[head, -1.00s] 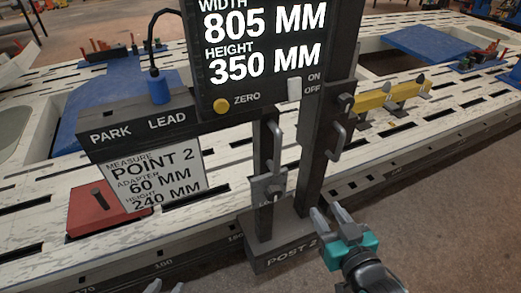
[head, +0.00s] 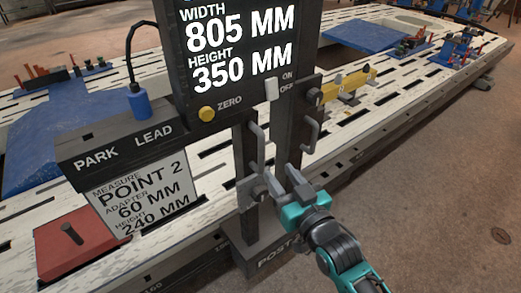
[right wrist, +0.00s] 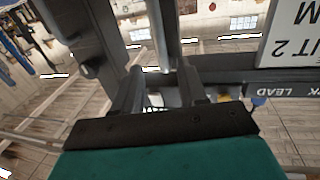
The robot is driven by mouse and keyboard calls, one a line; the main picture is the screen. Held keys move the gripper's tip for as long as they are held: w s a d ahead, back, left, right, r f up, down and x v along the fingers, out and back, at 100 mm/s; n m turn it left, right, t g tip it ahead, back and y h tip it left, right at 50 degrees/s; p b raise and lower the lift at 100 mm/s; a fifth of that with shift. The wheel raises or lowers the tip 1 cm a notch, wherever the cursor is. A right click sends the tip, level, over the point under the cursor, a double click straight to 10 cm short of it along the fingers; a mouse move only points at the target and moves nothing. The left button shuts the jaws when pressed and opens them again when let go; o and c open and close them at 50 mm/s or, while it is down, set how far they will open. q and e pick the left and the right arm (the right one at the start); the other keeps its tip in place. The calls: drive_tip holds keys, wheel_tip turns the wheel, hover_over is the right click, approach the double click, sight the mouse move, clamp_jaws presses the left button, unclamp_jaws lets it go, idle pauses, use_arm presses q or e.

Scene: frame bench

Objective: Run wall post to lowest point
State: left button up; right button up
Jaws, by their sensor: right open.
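The wall post stands in the head view on a dark base marked POST (head: 268,258), with two dark uprights. The left upright (head: 244,150) carries a grey bar handle (head: 257,148) and a grey clamp block (head: 254,192) low down. The right upright (head: 287,130) has another handle (head: 311,134). My right gripper (head: 285,178) is open, its fingertips close beside the clamp block. In the right wrist view a metal bar (right wrist: 162,30) runs down toward the open fingers (right wrist: 158,92); contact cannot be told. My left gripper is out of view.
A card (head: 140,200) reads Measure Point 2, adapter 60 MM, height 240 MM. A red block (head: 75,248) sits left. Floor at right is clear.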

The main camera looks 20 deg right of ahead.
sight(263, 152)
drive_tip(key=w, duration=0.3)
drive_tip(key=w+a, duration=0.1)
drive_tip(key=w, duration=0.6)
drive_tip(key=shift+a, duration=0.3)
clamp_jaws()
